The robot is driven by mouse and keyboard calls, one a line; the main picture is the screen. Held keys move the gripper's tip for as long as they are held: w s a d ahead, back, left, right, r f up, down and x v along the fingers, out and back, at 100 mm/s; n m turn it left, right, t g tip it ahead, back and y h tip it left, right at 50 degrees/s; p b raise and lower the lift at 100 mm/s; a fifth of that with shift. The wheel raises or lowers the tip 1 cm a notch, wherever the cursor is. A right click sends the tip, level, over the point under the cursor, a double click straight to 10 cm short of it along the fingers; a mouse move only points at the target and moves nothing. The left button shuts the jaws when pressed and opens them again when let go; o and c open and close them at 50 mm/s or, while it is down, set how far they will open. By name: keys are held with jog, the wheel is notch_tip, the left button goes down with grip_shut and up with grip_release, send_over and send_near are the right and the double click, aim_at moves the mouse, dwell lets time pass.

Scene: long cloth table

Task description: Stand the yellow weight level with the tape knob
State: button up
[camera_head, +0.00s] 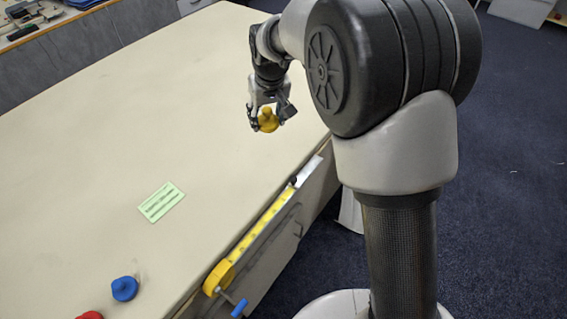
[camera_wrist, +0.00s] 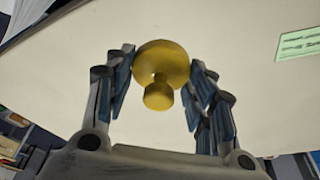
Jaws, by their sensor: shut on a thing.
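The yellow weight (camera_head: 267,121) is a round body with a small knob. My gripper (camera_head: 267,112) is shut on it above the far right part of the table. In the wrist view the weight (camera_wrist: 161,64) sits between both fingers of my gripper (camera_wrist: 160,75). A yellow tape measure (camera_head: 219,277) lies along the table's right edge, its tape (camera_head: 258,225) pulled out along that edge. A small dark knob (camera_head: 292,182) shows near the tape's far end. I cannot tell the exact gap between the weight and the table.
A blue weight (camera_head: 124,288) and a red one (camera_head: 90,315) stand at the near left of the table (camera_head: 120,120). A green card (camera_head: 161,202) lies mid-table and also shows in the wrist view (camera_wrist: 298,42). A blue-handled clamp (camera_head: 239,308) is at the near edge. Much tabletop is clear.

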aim_at(269, 167)
notch_tip(269, 167, down, 19)
jog(key=b, duration=0.5)
jog(key=shift+a+f, duration=0.1)
jog(key=shift+f, duration=0.1)
jog(key=shift+f, duration=0.2)
jog(key=o, duration=1.4)
jog(key=shift+o, duration=0.2)
